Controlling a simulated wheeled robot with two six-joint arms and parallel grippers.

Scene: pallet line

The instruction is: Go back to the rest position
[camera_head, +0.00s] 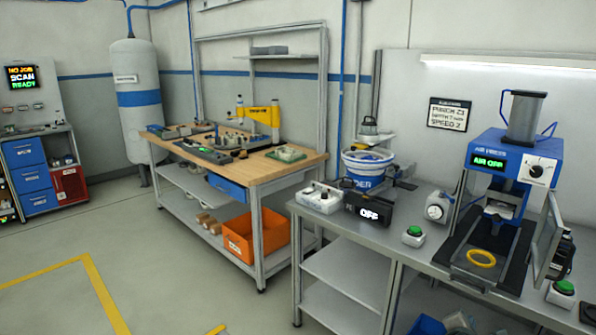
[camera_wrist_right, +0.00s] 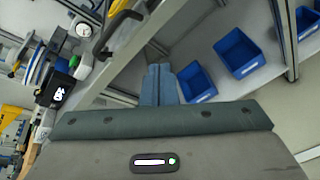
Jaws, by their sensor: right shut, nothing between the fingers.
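My right gripper (camera_wrist_right: 158,84) shows in the right wrist view, its two blue-grey fingers closed together with nothing between them. The fingers point toward the underside of the grey metal bench, and I see no object touching them. No part of either gripper is clear in the head view. My left gripper is in neither view.
The grey bench (camera_head: 448,233) at right carries a blue press (camera_head: 512,165), a yellow ring (camera_head: 481,258), green buttons and a bowl feeder (camera_head: 367,168). Blue bins (camera_wrist_right: 238,52) lie below. A wooden-topped workbench (camera_head: 237,171) stands mid-left. The floor (camera_head: 160,250) at left is clear.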

